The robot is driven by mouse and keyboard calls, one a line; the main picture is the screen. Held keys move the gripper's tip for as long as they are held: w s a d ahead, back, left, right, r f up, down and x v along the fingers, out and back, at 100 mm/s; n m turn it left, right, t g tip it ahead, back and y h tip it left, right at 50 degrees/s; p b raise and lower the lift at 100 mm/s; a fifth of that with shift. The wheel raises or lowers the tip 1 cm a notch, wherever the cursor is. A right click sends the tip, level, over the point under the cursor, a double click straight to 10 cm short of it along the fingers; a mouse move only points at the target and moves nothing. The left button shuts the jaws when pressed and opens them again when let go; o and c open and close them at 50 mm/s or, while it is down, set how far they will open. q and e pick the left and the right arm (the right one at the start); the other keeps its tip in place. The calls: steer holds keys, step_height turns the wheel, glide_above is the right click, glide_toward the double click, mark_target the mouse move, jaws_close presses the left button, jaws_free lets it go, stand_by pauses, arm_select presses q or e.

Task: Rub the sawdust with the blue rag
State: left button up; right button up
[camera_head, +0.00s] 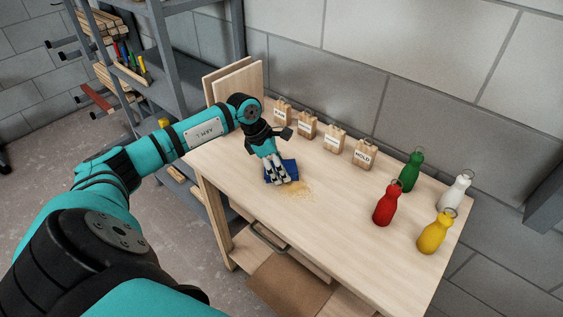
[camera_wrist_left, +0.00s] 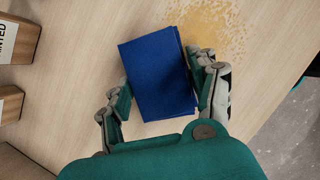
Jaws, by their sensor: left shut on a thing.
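The blue rag (camera_head: 289,170) is at the left part of the wooden table, under my left gripper (camera_head: 279,181). My left gripper is shut on the rag. In the left wrist view the rag (camera_wrist_left: 158,78) shows as a folded blue block between the two fingers of the gripper (camera_wrist_left: 165,95). The sawdust (camera_head: 296,190) is a tan patch on the tabletop, just right of and in front of the rag. In the left wrist view the sawdust (camera_wrist_left: 212,28) spreads beyond the rag's upper right edge. Whether any lies under the rag is hidden. My right gripper is not in view.
Several labelled wooden blocks (camera_head: 334,139) stand along the table's back edge. Red (camera_head: 385,206), green (camera_head: 410,172), white (camera_head: 455,191) and yellow (camera_head: 435,233) bottles stand at the right. Upright boards (camera_head: 243,82) are at the back left. The table's middle (camera_head: 340,200) is clear.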

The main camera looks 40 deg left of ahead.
mark_target(286, 166)
arm_select(q)
steer(key=shift+w+a+r+p, duration=0.1)
steer(key=shift+a+r+p, duration=0.45)
steer(key=shift+r, duration=0.7)
steer(key=r, duration=0.1)
steer(key=r+p, duration=0.1)
steer(key=shift+d+r, duration=0.35)
steer(key=shift+d, duration=0.05)
steer(key=shift+a+r+p, duration=0.2)
steer(key=shift+r+p, duration=0.45)
steer(key=shift+r, duration=0.35)
steer(key=shift+d+r, duration=0.2)
steer(key=shift+r, duration=0.25)
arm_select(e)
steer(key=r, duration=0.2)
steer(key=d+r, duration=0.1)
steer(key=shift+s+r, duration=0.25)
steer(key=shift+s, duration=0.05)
arm_select(q)
steer(key=shift+f, duration=0.1)
steer(key=shift+a, duration=0.1)
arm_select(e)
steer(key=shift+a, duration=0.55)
